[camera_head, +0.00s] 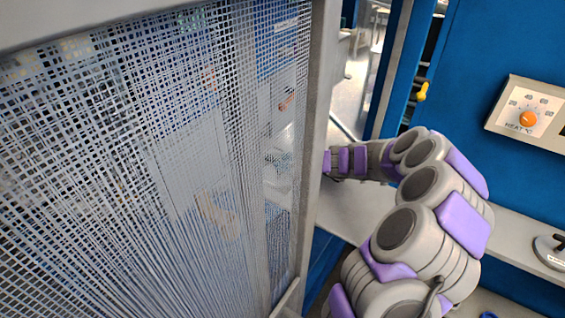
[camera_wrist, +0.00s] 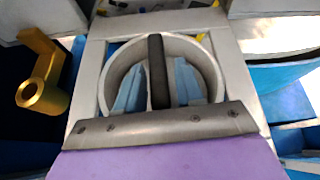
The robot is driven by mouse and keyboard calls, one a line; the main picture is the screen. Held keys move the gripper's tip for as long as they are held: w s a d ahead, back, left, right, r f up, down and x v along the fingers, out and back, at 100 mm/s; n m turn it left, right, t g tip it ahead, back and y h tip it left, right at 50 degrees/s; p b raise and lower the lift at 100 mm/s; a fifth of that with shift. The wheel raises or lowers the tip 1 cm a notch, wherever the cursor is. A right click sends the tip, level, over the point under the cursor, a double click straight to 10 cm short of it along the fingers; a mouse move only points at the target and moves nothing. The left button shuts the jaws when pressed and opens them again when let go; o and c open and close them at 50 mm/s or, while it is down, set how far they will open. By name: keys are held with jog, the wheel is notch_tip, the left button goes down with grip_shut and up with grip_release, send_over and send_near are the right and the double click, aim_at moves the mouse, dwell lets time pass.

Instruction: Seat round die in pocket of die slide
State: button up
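In the wrist view the round die (camera_wrist: 110,72) is a pale grey ring with a dark crossbar (camera_wrist: 157,70). My gripper (camera_wrist: 158,85) has two pale blue pads, one on each side of the crossbar and close against it. The die lies within the outline of a grey squared frame, the die slide (camera_wrist: 238,70). I cannot tell how deep the ring sits in the pocket. A grey plate of my gripper hides the near edge of the ring. In the head view my arm reaches behind the mesh guard, so the gripper shows only dimly.
A mesh guard (camera_head: 90,150) with a grey post (camera_head: 318,130) fills the left of the head view. A gold lever (camera_wrist: 45,80) stands left of the frame in the wrist view.

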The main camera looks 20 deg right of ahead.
jog(key=shift+o, duration=1.1)
jog(key=shift+d, duration=0.2)
jog(key=shift+a, duration=0.15)
jog(key=shift+a+r, duration=0.1)
jog(key=shift+s+r, duration=0.15)
jog(key=shift+s, duration=0.1)
jog(key=v, duration=0.5)
jog(key=p+v, duration=0.1)
jog(key=v, duration=0.4)
jog(key=shift+w+d, duration=0.1)
jog(key=shift+d, duration=0.25)
jog(key=shift+s+d+r, duration=0.1)
jog(key=shift+s+d, duration=0.05)
jog(key=shift+s, duration=0.15)
jog(key=shift+s+r, duration=0.15)
jog(key=shift+s, duration=0.1)
